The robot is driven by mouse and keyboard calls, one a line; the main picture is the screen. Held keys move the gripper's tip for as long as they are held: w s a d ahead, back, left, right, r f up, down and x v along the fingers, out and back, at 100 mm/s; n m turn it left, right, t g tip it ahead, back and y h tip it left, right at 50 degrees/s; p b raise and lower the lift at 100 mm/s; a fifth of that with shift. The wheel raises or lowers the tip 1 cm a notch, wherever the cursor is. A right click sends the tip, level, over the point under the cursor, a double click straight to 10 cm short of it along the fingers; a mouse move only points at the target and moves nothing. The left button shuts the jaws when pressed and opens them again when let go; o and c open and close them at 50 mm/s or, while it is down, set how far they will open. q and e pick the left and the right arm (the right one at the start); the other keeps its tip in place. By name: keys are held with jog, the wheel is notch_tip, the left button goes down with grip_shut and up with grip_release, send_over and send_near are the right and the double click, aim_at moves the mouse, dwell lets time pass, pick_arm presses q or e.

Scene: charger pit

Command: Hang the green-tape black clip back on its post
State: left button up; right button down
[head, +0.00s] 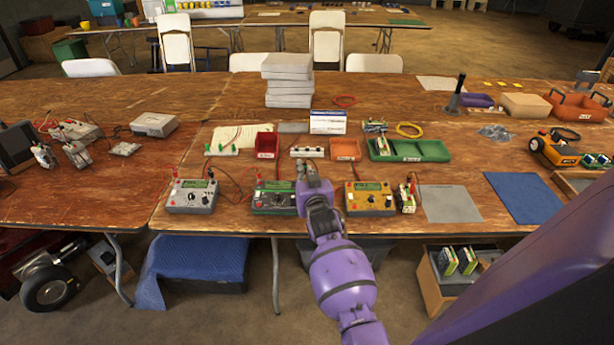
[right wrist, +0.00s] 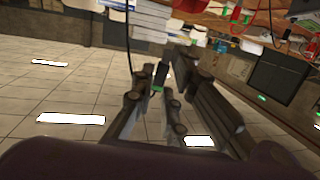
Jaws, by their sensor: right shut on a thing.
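My right gripper (head: 303,168) reaches over the table at the middle of the head view, just above and behind the green-faced charger (head: 274,203). In the right wrist view its fingers (right wrist: 158,92) are closed on a small black clip with a green band (right wrist: 160,76). The clip is hardly visible in the head view, hidden by the gripper. The charger has a red-topped post (head: 259,177) at its left; its right side is partly covered by my gripper. I cannot tell which post belongs to the clip. My left gripper is not in view.
A grey charger (head: 193,196) stands to the left and a yellow charger (head: 369,199) to the right, with cables around them. Behind are a red bin (head: 266,146), a white terminal strip (head: 307,152) and a stack of grey boxes (head: 288,80). A grey mat (head: 449,204) lies bare at right.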

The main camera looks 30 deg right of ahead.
dwell(0.3)
jog(key=shift+w, duration=0.1)
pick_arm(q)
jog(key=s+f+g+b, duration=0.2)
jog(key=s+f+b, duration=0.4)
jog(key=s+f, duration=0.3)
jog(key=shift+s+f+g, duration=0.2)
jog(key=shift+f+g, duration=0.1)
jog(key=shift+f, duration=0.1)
pick_arm(e)
jog(key=w+d+f, duration=0.1)
jog(key=w+f, duration=0.1)
jog(key=w, duration=0.3)
jog(key=w+d+f+n, duration=0.1)
jog(key=w+d+f, duration=0.1)
jog(key=w, duration=0.4)
jog(key=shift+w, duration=0.15)
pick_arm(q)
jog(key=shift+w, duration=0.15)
pick_arm(e)
jog(key=shift+d, duration=0.1)
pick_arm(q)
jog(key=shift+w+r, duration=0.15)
